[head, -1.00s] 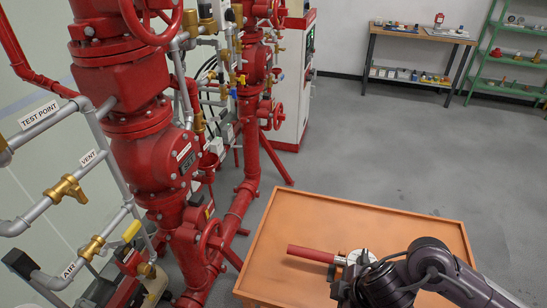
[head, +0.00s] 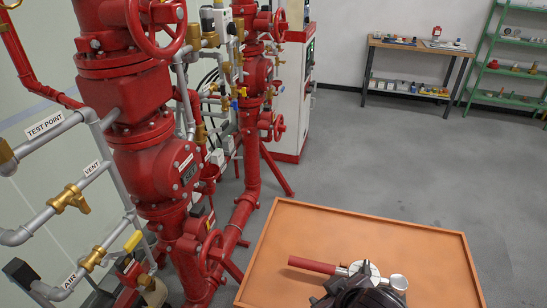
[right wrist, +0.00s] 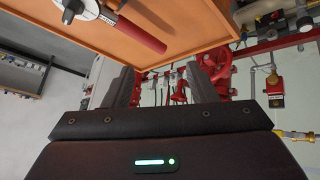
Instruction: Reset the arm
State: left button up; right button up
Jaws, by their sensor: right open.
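My right gripper (right wrist: 158,72) is open in the right wrist view, its two dark fingers apart with nothing between them. In the head view only a dark part of my right arm shows at the bottom edge, over the near side of the orange tray table (head: 290,235). Its fingertips cannot be made out there. A tool with a red handle (head: 312,265) and round metal parts (head: 398,282) lies on the table, just beyond that dark part. The red handle also shows in the right wrist view (right wrist: 138,32), apart from the fingers. My left gripper is not in view.
A red valve riser (head: 150,150) with grey pipes and brass valves (head: 68,198) stands left of the table. A workbench (head: 415,47) and green shelves (head: 512,62) stand at the back right. The grey floor (head: 380,150) between is clear.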

jog(key=s+d+f+m+g+h, duration=0.25)
jog(key=s+d+m+g, duration=0.2)
jog(key=s+d, duration=0.3)
notch_tip(320, 180, down, 31)
jog(key=s+b, duration=0.2)
jog(key=s+d+f+g+b, duration=0.1)
jog(key=s+d+f, duration=0.1)
jog(key=s+f, duration=0.8)
jog(key=s+d+f+g, duration=0.1)
jog(key=s+d+f, duration=0.1)
jog(key=s+f, duration=0.8)
jog(key=shift+f+y+b, duration=0.35)
jog(key=shift+f, duration=0.45)
